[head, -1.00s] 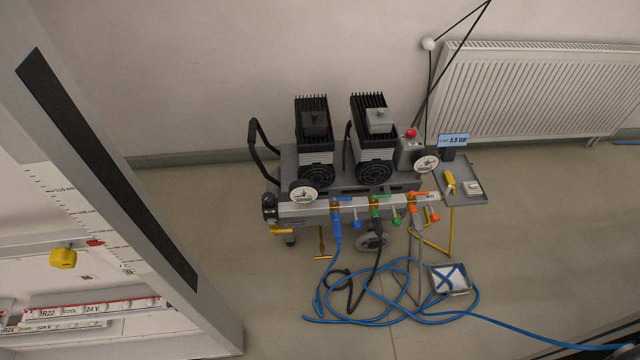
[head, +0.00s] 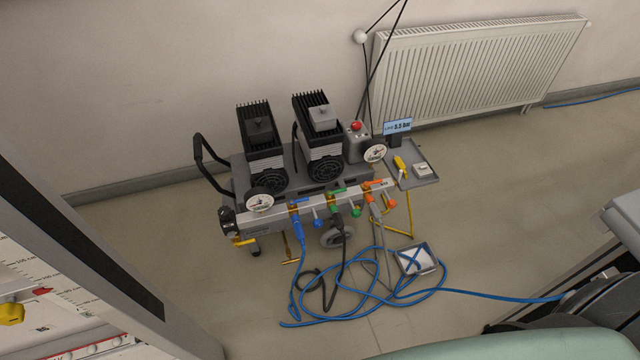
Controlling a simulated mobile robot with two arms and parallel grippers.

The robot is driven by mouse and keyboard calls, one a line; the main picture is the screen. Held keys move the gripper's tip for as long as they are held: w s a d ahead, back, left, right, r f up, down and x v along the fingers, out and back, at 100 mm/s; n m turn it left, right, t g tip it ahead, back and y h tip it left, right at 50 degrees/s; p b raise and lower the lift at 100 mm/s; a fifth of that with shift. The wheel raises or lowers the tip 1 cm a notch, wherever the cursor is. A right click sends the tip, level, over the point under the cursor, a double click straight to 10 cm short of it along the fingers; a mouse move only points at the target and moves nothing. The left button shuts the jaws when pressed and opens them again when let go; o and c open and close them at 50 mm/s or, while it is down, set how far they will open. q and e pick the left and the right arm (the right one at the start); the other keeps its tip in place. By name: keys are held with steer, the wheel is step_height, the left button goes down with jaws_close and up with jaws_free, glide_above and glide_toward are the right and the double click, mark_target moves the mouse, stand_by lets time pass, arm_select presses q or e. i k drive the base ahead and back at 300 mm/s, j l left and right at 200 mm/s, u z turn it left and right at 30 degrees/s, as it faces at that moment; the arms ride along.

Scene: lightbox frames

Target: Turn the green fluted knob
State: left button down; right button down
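A compressor cart (head: 300,172) with two black motors stands on the floor near the wall. Along its front runs a light manifold bar (head: 270,219) with blue, green and orange fittings. A small green knob (head: 356,210) sticks out at the green outlet, beside a green lever (head: 337,190). It is too small to tell whether it is fluted or how it is turned. A blue knob (head: 317,223) and an orange knob (head: 390,203) sit on either side. Neither of my grippers is in view.
Blue hose (head: 360,312) lies in loops on the floor before the cart, around a small white tray (head: 417,259). A grey cabinet edge (head: 90,245) stands at left. A pale green surface (head: 480,345) and dark equipment fill the lower right. A radiator (head: 475,70) is behind.

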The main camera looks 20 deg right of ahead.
mark_target(355, 213)
steer(key=l+z, duration=0.15)
steer(key=l, duration=0.25)
steer(key=i+l+z, duration=0.15)
steer(key=l, duration=0.25)
steer(key=i+l+z, duration=0.15)
steer(key=l, duration=0.2)
steer(key=i+l+z, duration=0.15)
steer(key=l, duration=0.25)
steer(key=k, duration=0.05)
